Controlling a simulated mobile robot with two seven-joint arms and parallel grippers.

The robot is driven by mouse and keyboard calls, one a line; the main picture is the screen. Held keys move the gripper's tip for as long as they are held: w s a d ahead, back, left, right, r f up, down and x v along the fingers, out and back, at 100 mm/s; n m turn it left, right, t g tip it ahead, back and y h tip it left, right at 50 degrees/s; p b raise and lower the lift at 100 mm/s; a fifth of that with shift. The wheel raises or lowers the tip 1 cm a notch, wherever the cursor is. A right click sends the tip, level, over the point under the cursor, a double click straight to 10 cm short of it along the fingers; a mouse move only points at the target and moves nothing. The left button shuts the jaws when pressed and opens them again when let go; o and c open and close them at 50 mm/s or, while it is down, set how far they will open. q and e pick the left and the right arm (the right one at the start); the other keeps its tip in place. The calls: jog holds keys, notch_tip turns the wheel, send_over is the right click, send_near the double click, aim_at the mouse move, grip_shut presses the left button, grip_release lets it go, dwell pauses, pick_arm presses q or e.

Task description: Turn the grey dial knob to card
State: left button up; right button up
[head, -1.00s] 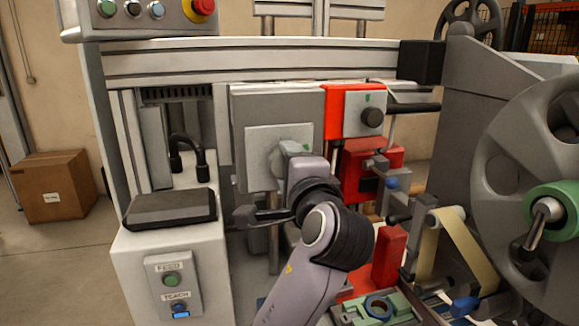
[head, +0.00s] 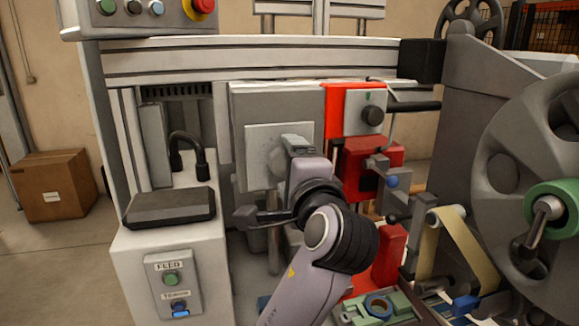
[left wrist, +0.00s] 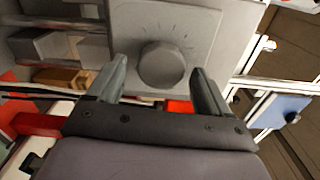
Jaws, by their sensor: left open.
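The grey dial knob (left wrist: 162,64) is round and sits on a light grey square plate with tick marks around it; no card label is readable. In the left wrist view my left gripper (left wrist: 158,82) is open, with one finger on each side of the knob's lower part and gaps showing at both sides. In the head view the gripper (head: 293,145) is in front of the grey plate (head: 257,140), and the arm hides most of the knob. Contact with the knob cannot be told. My right gripper is in neither view.
A white pedestal with a dark pad (head: 170,208) is at the left. A large reel (head: 515,190) is at the right.

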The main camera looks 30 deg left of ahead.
pick_arm(q)
jog(key=b+v, duration=0.1)
jog(key=v, duration=0.5)
jog(key=shift+s, duration=0.15)
jog(key=shift+d, duration=0.1)
